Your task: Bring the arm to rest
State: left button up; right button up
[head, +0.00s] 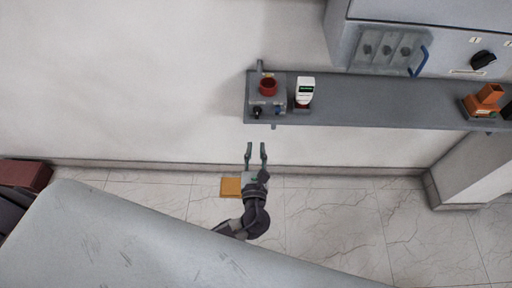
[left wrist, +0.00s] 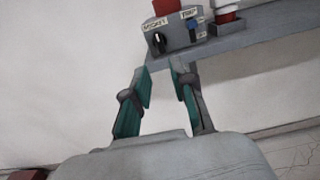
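My left gripper (head: 256,154) is in the middle of the head view, pointing up toward the wall shelf. Its two fingers are apart with nothing between them. In the left wrist view the gripper (left wrist: 160,85) also shows open and empty, with green pads on the fingers. It is in front of and apart from the shelf. My right gripper is in neither view.
A grey shelf (head: 380,103) on the wall holds a grey control box (head: 268,100) with a red top, a white-and-green device (head: 305,92) and an orange object (head: 486,98). A grey cabinet (head: 440,38) is above. A large grey surface (head: 130,240) fills the lower left. An orange-yellow piece (head: 230,187) shows beside the gripper.

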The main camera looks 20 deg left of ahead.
pick_arm(q)
jog(key=shift+f, duration=0.1)
jog(key=s+a+f+n+g, duration=0.2)
jog(key=s+f+n+g, duration=0.15)
jog(key=f, duration=0.55)
jog(key=s+a+f+n+g+h, duration=0.1)
jog(key=s+a+f+n+g, duration=0.25)
jog(key=f, duration=0.45)
jog(key=s+a+f+n+g, duration=0.2)
jog(key=s+f+n, duration=0.15)
jog(key=f, duration=0.55)
jog(key=s+f+n+g+h, duration=0.1)
jog(key=s+f+n+g, duration=0.1)
jog(key=s+f+n, duration=0.3)
jog(key=s+a+f+n+g+h, duration=0.1)
jog(key=s+f+n+g, duration=0.2)
jog(key=s, duration=1.1)
jog(key=s+a+f+n+g+h+b, duration=0.1)
jog(key=s+f+n+g+h, duration=0.1)
jog(key=s+f+n, duration=0.5)
jog(key=s+n, duration=0.2)
jog(key=n, duration=0.3)
jog(key=shift+s+f, duration=0.3)
jog(key=shift+s, duration=0.05)
jog(key=shift+a, duration=0.1)
